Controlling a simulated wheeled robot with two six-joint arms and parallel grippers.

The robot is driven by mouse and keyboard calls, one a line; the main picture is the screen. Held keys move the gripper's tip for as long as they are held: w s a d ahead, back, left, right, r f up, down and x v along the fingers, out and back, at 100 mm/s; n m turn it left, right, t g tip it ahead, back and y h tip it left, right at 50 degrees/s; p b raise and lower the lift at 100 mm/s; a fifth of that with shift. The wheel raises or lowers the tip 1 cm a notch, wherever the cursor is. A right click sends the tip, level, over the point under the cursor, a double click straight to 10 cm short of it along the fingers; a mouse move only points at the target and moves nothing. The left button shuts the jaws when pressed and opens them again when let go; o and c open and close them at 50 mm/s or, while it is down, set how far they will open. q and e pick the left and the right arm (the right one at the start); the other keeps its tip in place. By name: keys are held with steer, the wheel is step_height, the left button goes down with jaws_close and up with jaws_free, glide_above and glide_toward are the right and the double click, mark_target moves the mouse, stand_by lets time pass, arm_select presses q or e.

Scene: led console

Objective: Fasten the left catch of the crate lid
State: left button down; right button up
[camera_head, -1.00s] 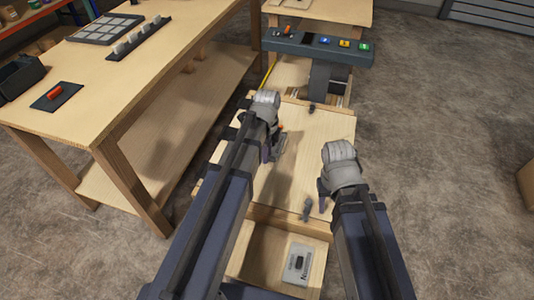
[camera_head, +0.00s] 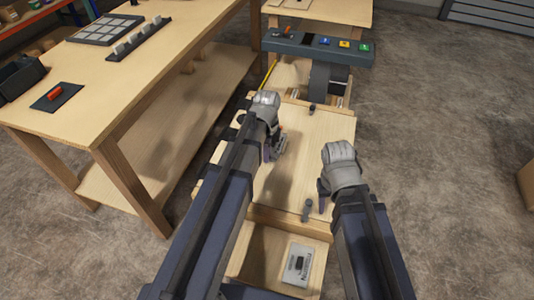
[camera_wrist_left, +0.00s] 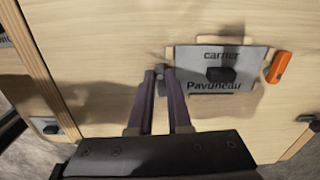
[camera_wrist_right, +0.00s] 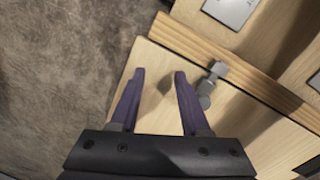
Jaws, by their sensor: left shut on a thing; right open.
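The pale wooden crate lid (camera_head: 318,150) lies below both grippers. My left gripper (camera_wrist_left: 161,78) is shut on a small grey knob-like piece (camera_wrist_left: 160,71), beside a grey nameplate (camera_wrist_left: 222,58) with a dark block on it. I cannot tell whether this piece is the left catch. A grey catch (camera_head: 307,209) stands at the lid's near edge; it also shows in the right wrist view (camera_wrist_right: 211,82). My right gripper (camera_wrist_right: 158,78) is open and empty beside it. A dark fitting (camera_head: 312,108) is at the far edge. My left arm hides the lid's left side.
An orange piece (camera_wrist_left: 278,67) sits beside the nameplate. A console (camera_head: 320,45) with coloured buttons stands beyond the lid. A workbench (camera_head: 95,95) is on the left. An open compartment (camera_head: 262,250) with a grey card is nearest. Concrete floor is free on the right.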

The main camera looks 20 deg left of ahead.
arm_select(q)
steer(key=n, duration=0.8)
steer(key=shift+n, duration=0.4)
steer(key=n, duration=0.4)
steer(key=shift+n, duration=2)
steer(key=c, duration=0.9)
jaws_free()
steer(key=shift+o, duration=0.2)
steer(key=shift+r, duration=0.15)
arm_select(e)
steer(key=shift+r, duration=0.15)
